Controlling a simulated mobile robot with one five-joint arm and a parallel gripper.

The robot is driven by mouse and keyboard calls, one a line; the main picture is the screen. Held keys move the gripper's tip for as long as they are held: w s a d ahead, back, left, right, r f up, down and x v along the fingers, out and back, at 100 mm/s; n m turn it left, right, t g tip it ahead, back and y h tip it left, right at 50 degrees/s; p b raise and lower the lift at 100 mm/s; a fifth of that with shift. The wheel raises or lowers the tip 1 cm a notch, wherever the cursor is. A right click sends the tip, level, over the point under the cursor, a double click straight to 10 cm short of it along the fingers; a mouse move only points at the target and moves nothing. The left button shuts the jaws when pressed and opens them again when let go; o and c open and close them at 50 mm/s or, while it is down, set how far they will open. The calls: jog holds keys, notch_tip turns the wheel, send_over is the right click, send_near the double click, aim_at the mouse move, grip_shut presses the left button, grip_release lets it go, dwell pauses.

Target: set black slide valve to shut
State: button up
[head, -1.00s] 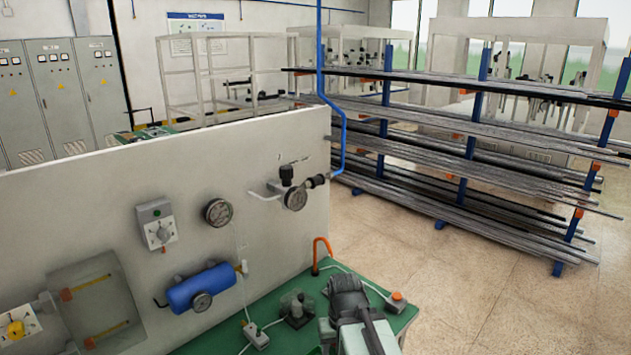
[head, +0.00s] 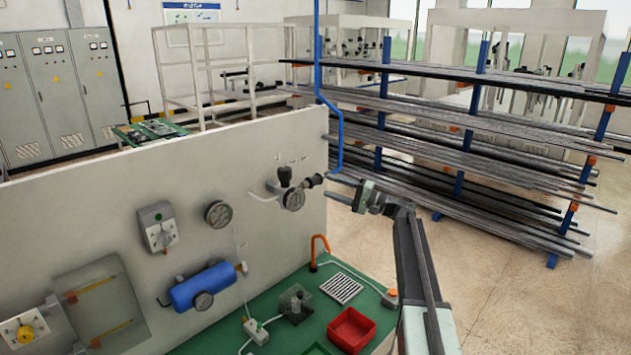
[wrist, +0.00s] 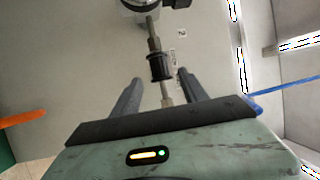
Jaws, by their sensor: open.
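The black slide valve (head: 313,181) is a small black flanged sleeve on a thin metal pipe, at the right end of the fitting on the grey panel. In the wrist view the black sleeve (wrist: 160,66) sits on the pipe, just past and between my two finger ends. My gripper (head: 337,189) is to the right of the valve near the panel's right edge. In the wrist view my gripper (wrist: 159,82) is open, with one finger on each side of the pipe and nothing held. I cannot tell whether a finger touches the sleeve.
A round gauge (head: 292,199) and a black knob (head: 284,174) are left of the valve. A blue pipe (head: 341,140) runs down the panel's right edge. A red tray (head: 351,331) and a grate (head: 341,289) lie on the green bench below. A bar rack (head: 460,150) stands behind.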

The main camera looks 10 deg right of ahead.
aim_at(319, 182)
jog(key=p+x, duration=0.1)
jog(key=x, duration=0.6)
jog(key=shift+a, duration=0.15)
grip_shut()
dwell(1.1)
